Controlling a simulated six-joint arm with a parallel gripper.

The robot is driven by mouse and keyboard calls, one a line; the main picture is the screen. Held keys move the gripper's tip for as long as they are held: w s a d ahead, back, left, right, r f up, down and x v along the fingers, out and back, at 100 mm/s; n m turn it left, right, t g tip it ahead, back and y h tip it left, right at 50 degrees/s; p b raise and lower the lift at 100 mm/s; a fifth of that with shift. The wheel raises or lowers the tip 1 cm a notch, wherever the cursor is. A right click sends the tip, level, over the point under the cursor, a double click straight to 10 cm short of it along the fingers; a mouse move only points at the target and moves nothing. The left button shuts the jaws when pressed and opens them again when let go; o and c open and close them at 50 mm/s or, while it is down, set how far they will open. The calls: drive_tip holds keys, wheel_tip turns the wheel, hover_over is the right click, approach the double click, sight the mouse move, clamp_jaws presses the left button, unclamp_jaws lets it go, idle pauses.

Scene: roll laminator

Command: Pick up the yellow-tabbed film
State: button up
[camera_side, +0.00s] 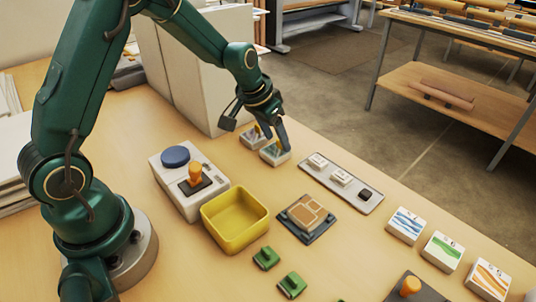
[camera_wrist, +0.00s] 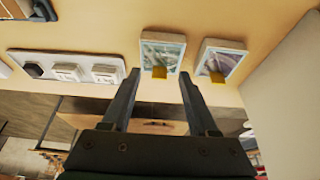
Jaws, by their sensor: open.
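Two small framed films lie side by side on the table, each with a yellowish tab at one edge. In the wrist view, one film (camera_wrist: 162,50) has a golden-yellow tab (camera_wrist: 160,72) between my fingertips, and the other film (camera_wrist: 222,58) has a more orange-yellow tab (camera_wrist: 217,77) right of my fingers. In the side view, the nearer film (camera_side: 275,156) is directly below my gripper (camera_side: 272,135), and the farther film (camera_side: 249,141) is partly hidden behind it. My gripper is open and empty; I cannot tell its exact height above the film.
A grey strip with small blocks (camera_side: 341,180) lies right of the films. A tall pale panel (camera_side: 205,90) stands close behind them. A yellow bin (camera_side: 235,226), a white box with a blue knob (camera_side: 175,156) and a dark pad (camera_side: 307,217) stand nearer.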

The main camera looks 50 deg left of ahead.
sight(276, 149)
drive_tip(key=shift+w+f, duration=0.2)
drive_tip(key=shift+f, duration=0.2)
drive_tip(key=shift+c, duration=0.3)
clamp_jaws()
wheel_tip(276, 149, up, 15)
idle(1.2)
